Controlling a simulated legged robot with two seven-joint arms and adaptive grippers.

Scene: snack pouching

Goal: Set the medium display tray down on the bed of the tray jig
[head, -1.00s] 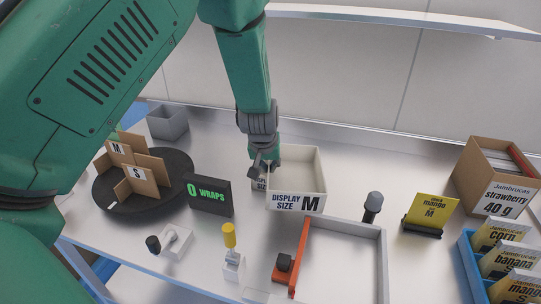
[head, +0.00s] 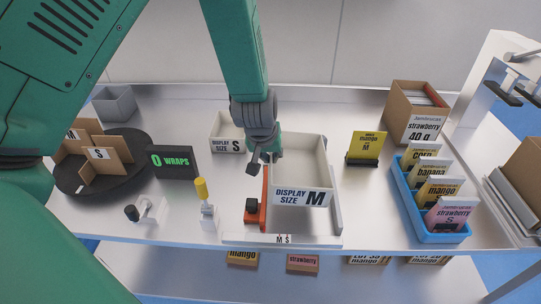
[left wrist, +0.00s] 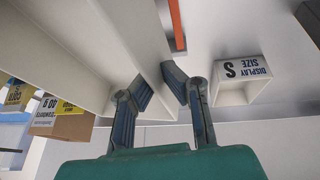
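The medium display tray (head: 301,196), an open white box labelled "DISPLAY SIZE M", is over the tray jig (head: 338,222) in the head view. The jig is a grey frame with an orange fence (head: 264,190) at its left and "M S" marks on its front rim. The tray hides most of the jig's bed; I cannot tell whether it touches it. My left gripper (head: 268,158) is at the tray's left wall. In the left wrist view its fingers (left wrist: 157,92) close on that wall, one on each side. My right gripper is not in view.
The small display tray (head: 226,146) stands behind and left of the jig. The "0 WRAPS" sign (head: 172,162), a yellow-topped post (head: 202,190) and a dark turntable (head: 75,185) are at left.

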